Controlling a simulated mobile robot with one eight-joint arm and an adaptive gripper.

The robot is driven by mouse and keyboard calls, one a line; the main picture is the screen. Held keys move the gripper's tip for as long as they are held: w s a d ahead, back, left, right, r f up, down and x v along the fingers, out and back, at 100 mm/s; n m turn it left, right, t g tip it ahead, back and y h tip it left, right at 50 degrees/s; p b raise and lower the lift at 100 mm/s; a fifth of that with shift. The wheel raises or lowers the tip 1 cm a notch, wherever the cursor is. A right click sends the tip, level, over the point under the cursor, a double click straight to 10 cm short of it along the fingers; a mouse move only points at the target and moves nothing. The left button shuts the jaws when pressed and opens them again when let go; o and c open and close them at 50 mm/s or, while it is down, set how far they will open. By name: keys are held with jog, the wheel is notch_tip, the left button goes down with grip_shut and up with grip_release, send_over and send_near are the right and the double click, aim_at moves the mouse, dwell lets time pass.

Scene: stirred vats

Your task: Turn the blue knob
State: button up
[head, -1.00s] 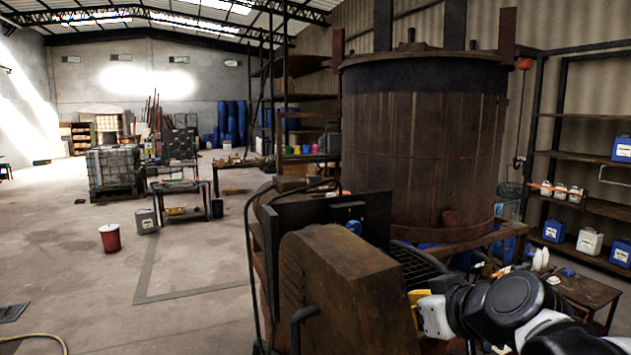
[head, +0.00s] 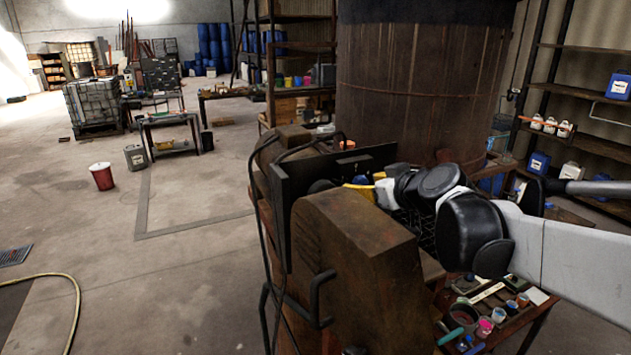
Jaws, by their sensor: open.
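The blue knob (head: 361,180) shows as a small blue patch on the dark upright panel (head: 290,185) of a rusty brown machine. My arm reaches in from the right, above the machine's brown housing. The arm's yellow and white end partly covers the knob, and the housing hides what is lower. I cannot tell whether the fingers touch the knob.
The rusty housing (head: 355,235) with its bent handle stands directly in front. A large brown vat (head: 415,100) rises behind. A low table with small coloured pots (head: 485,327) is at lower right, under my arm. The floor at left is open, with a red bucket (head: 102,176) and a hose.

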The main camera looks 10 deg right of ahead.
jog(key=shift+w+a+f, duration=0.2)
jog(key=shift+w+f, duration=0.05)
jog(key=shift+w, duration=0.3)
jog(key=shift+s, duration=0.1)
jog(key=c, duration=1.2)
jog(key=shift+m+g+y+b, duration=0.15)
jog(key=shift+m+y+b, duration=1.5)
jog(key=shift+m, duration=0.8)
jog(key=shift+m+g+y+b, duration=0.15)
jog(key=shift+m+y+b, duration=1.5)
jog(key=shift+m, duration=0.8)
